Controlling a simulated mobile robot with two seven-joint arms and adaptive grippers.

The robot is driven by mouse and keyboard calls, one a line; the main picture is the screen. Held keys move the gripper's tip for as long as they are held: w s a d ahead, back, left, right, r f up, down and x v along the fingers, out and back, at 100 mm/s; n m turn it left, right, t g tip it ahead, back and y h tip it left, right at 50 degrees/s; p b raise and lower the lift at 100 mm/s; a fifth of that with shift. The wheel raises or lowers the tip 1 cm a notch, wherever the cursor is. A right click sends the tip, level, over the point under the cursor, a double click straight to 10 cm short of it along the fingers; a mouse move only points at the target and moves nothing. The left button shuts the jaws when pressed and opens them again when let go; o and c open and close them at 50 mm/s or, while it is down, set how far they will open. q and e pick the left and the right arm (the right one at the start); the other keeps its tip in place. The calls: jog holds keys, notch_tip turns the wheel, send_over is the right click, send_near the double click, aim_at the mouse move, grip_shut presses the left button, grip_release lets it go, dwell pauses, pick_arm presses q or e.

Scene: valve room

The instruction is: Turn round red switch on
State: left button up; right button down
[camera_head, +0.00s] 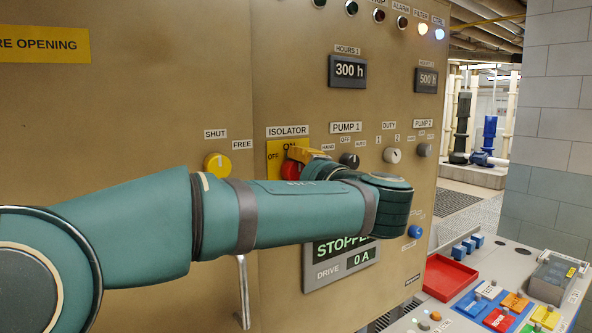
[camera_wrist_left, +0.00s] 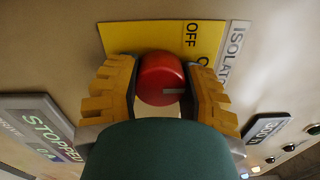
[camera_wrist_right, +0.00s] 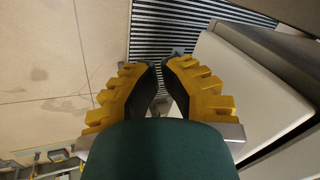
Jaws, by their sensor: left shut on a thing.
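The round red switch (camera_head: 290,170) sits on a yellow plate under the ISOLATOR label, with OFF at its left and ON above. My left gripper (camera_head: 302,157) is at the switch, mostly hidden by my arm. In the left wrist view the red knob (camera_wrist_left: 160,72) is between the two yellow fingers, shut on its sides. Its pale mark points right there, toward the partly hidden ON text. My right gripper (camera_wrist_right: 160,72) shows only in the right wrist view, empty, with a narrow gap between its fingertips.
A yellow SHUT/FREE knob (camera_head: 217,165) is left of the switch. The black PUMP 1 knob (camera_head: 350,160) and white DUTY knob (camera_head: 392,155) are right of it. A STOPPED display (camera_head: 345,247) is below. A desk with a red tray (camera_head: 450,277) and coloured blocks stands lower right.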

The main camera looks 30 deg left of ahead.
pick_arm(q)
jog(key=o, duration=1.2)
jog(key=shift+o, duration=0.2)
jog(key=v, duration=1.2)
jog(key=shift+f, duration=0.1)
